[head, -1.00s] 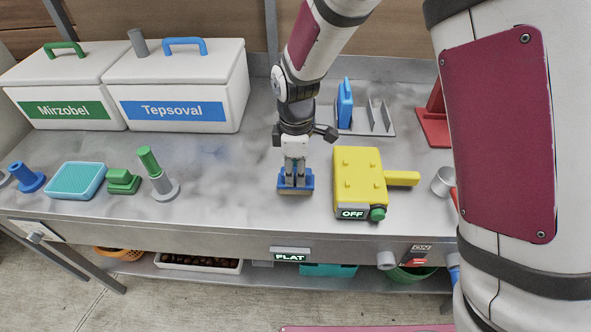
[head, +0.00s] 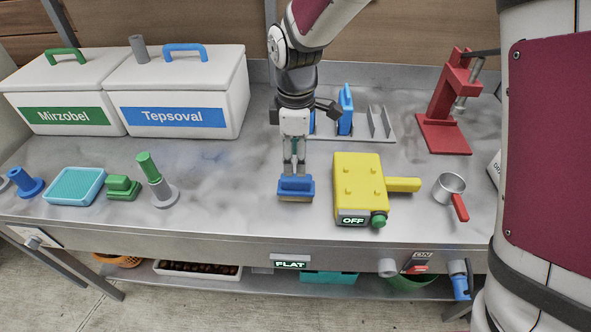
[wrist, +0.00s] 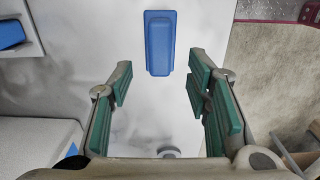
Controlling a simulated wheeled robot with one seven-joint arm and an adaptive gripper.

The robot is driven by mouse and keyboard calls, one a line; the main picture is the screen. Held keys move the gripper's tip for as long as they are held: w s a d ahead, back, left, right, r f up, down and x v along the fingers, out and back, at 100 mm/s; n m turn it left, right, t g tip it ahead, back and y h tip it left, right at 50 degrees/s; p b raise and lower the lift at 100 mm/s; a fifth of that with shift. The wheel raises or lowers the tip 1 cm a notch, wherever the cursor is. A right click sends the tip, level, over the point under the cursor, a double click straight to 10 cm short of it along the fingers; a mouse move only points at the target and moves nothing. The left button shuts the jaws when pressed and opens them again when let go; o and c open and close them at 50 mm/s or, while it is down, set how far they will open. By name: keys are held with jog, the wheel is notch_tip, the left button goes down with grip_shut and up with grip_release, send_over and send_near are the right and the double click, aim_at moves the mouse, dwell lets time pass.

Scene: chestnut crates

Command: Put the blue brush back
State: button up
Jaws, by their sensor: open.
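The blue brush (head: 296,190) stands on the steel bench, left of the yellow box. It has a blue top over a tan lower edge. In the wrist view the blue brush (wrist: 159,43) lies beyond the fingertips at the top, with nothing between the pads. My gripper (head: 294,168) is open and empty, pointing down just above and behind the brush in the head view. Its green-padded fingers also show spread apart in the wrist view (wrist: 160,88). A grey slotted rack (head: 385,136) behind holds an upright blue piece (head: 345,110).
The yellow box (head: 357,180) reading OFF stands close to the right. A metal cup (head: 449,186) and red press (head: 443,130) are further right. White bins (head: 177,95) stand back left.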

jog(key=shift+r, duration=2.45)
jog(key=s+d+r+m+t, duration=0.1)
jog(key=s+d+r+m, duration=0.3)
jog(key=d+r, duration=0.3)
jog(key=s+d+r+m+t, duration=0.3)
jog(key=s+d+m, duration=1)
jog(key=s, duration=0.5)
jog(key=shift+s+d+r+m, duration=0.2)
jog(key=shift+r+m, duration=0.1)
jog(key=shift+r, duration=0.4)
